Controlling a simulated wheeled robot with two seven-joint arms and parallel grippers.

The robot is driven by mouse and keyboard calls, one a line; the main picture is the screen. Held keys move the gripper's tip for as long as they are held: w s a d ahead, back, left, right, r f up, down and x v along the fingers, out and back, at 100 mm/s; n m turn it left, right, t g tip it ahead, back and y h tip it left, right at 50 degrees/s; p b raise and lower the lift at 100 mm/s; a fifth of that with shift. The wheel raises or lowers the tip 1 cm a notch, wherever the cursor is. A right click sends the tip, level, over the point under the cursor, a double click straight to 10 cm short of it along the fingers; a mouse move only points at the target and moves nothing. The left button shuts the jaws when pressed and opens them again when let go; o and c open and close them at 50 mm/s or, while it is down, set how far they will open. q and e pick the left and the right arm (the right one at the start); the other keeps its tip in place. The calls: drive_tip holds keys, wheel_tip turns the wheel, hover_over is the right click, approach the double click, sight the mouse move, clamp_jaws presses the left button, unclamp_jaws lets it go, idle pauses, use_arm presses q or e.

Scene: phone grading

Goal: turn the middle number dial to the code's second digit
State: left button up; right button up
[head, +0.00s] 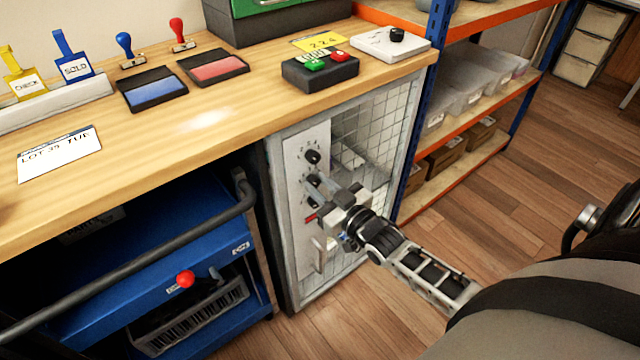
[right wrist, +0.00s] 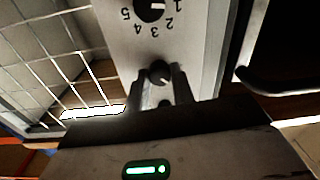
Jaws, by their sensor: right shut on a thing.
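A white panel (head: 304,222) on the cage-fronted cabinet carries three black number dials in a column. The top dial (head: 312,157) is clear of my gripper. My right gripper (head: 321,184) is at the middle dial (head: 313,180), partly covering it. In the right wrist view, its fingers (right wrist: 160,85) are shut on a small dark dial knob (right wrist: 160,73). The picture there is upside down, with another dial (right wrist: 150,8) and its digits above. The held dial's setting cannot be read. A yellow card (head: 319,42) on the counter appears to read 224. My left gripper is out of view.
A pull handle (head: 319,255) sits low on the panel. The wire mesh (head: 375,125) is right of the panel. A blue cart (head: 170,262) with a dark rail stands left, and orange-and-blue shelving (head: 470,130) right. A button box (head: 320,72) sits on the counter above.

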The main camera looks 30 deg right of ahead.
idle(0.4)
drive_tip(key=o, duration=1)
drive_tip(key=s+d, duration=0.1)
drive_tip(key=s, duration=1.4)
drive_tip(key=shift+s+d+f+p, duration=0.2)
drive_tip(key=shift+s+d+p, duration=0.1)
drive_tip(key=shift+s+p, duration=0.1)
drive_tip(key=s+a+g+y+p, duration=0.1)
drive_tip(key=a+g, duration=0.6)
drive_tip(key=a, duration=1)
drive_tip(key=shift+s+a+r+g+p, duration=0.15)
drive_tip(key=shift+s+a+g+p, duration=0.15)
drive_tip(key=shift+s+p, duration=0.4)
